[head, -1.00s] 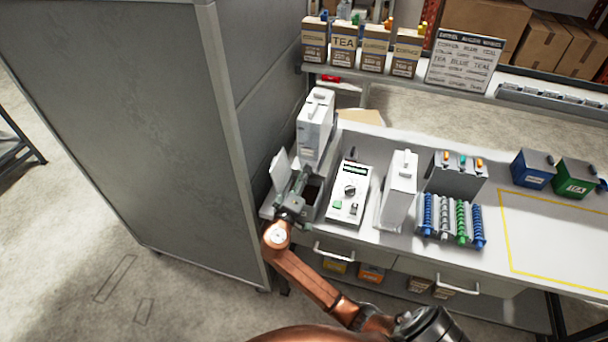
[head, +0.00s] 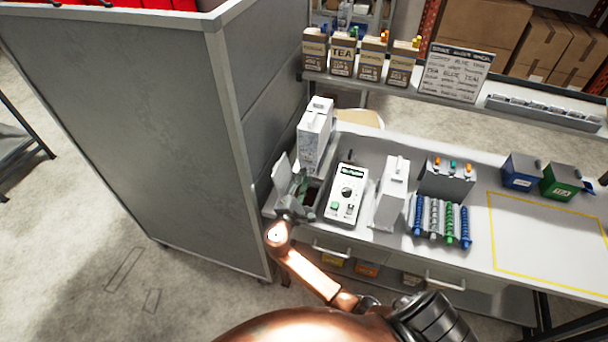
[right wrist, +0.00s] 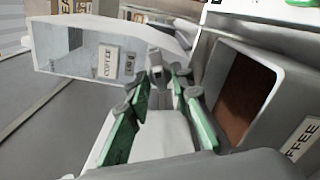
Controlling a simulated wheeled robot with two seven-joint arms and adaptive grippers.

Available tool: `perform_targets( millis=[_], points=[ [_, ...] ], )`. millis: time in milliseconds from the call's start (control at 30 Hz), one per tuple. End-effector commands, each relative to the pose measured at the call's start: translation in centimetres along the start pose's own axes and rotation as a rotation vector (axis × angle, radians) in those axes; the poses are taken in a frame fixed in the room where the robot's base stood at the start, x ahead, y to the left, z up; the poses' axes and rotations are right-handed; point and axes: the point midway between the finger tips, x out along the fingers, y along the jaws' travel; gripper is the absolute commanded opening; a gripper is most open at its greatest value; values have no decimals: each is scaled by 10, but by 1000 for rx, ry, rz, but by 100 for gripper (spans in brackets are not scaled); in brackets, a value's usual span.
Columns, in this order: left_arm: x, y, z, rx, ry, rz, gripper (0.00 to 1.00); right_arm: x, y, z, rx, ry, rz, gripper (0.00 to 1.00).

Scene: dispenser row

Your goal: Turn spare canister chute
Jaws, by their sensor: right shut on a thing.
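My right gripper (head: 299,186) is at the left end of the bench, beside an open bin (head: 313,192) with a dark inside. In the right wrist view my right gripper (right wrist: 168,80) has its green-sided fingers closed on a small pale grey part (right wrist: 163,115), mostly hidden between them; I cannot tell whether this is the chute. A white canister (head: 315,130) stands just behind the gripper; another white canister (head: 392,192) stands right of the control box. The wrist view also shows a white box labelled COFFEE (right wrist: 60,48) and a bin with brown contents (right wrist: 245,95). My left gripper is out of view.
A white control box (head: 347,193) with a knob and display stands close right of the gripper. A grey cabinet wall (head: 120,120) bounds the left. A dispenser with coloured spirals (head: 442,222), blue bin (head: 521,171) and green bin (head: 562,180) stand right. The yellow-outlined area (head: 535,235) is clear.

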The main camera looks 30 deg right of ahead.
Motion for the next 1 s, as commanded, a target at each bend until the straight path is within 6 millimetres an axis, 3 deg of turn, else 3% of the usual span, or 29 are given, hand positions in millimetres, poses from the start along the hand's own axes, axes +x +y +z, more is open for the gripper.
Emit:
perform_targets(
  millis=[600, 1000],
  points=[
    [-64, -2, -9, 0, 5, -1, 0, 0, 3, 2, -589, 1, -1, 0],
    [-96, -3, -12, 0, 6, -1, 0, 0, 1, 1, -921, 1, -2, 0]
  ],
)
